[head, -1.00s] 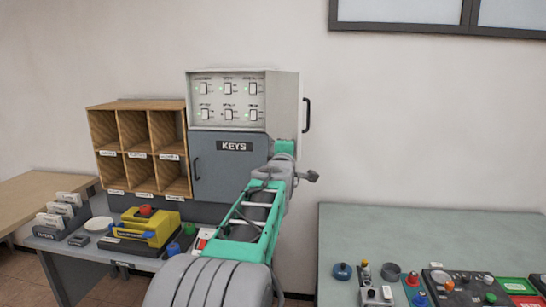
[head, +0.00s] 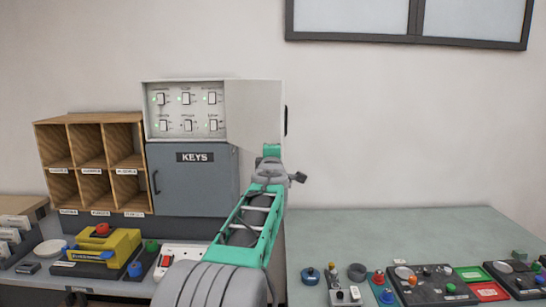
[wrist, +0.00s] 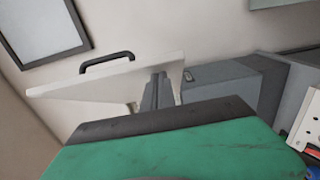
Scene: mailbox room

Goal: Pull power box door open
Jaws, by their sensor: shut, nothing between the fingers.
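The power box (head: 187,110) is an off-white wall box with rows of switches and green lights, above the grey KEYS cabinet. Its door (head: 253,112) is swung open to the right, inner face showing, with a black handle (head: 286,120) at its free edge. In the wrist view the door (wrist: 75,86) is a pale slanted panel, with its handle (wrist: 107,62) beyond the top edge. My gripper (wrist: 156,90) is shut and empty, its fingers overlapping the door's inner side; contact is unclear. In the head view my wrist is just below the door and the fingertips cannot be made out.
The KEYS cabinet (head: 190,182) is below the power box, with wooden pigeonholes (head: 92,165) to its left. A yellow device (head: 98,250) sits on the left desk. Control panels (head: 430,285) lie on the right table (head: 400,235). The wall right of the door is clear.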

